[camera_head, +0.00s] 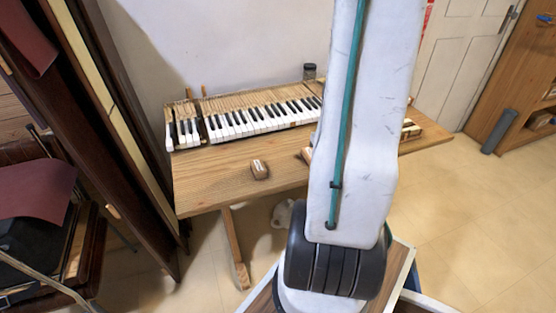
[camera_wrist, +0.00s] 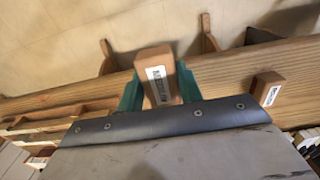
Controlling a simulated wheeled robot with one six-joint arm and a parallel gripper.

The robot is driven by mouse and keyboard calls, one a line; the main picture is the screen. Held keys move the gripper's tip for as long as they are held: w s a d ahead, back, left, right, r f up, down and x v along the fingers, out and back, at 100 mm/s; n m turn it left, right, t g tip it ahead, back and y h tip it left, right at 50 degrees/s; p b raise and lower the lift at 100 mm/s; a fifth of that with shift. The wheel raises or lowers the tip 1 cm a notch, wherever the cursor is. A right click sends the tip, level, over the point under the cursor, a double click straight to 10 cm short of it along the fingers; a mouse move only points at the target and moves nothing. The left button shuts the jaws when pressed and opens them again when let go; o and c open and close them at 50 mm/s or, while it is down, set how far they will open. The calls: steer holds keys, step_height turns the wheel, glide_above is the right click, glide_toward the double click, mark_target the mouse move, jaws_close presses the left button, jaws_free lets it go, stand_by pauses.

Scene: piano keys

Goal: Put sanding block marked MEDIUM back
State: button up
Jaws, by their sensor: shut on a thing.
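My gripper (camera_wrist: 158,88) has teal fingers and is shut on a small brown sanding block (camera_wrist: 153,62) in the wrist view. The block has a white label whose print I cannot read. It is held over the wooden table (camera_wrist: 210,75), near its edge. A second brown block (camera_wrist: 267,88) with a white label lies on the table, to the right of my gripper. It also shows in the head view (camera_head: 260,169), near the table's front edge. My arm hides the gripper and the held block in the head view.
A piano keyboard (camera_head: 262,118) lies along the back of the table (camera_head: 215,178). A wooden slotted piece (camera_wrist: 62,117) sits left of the gripper in the wrist view. A dark jar (camera_head: 309,72) stands behind the keys. Bare table surrounds the lying block.

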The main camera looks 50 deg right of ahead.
glide_above(285, 166)
steer(key=shift+w+f, duration=0.1)
steer(key=shift+f, duration=2.35)
steer(key=shift+f, duration=0.25)
steer(key=o, duration=1)
steer(key=shift+a, duration=0.1)
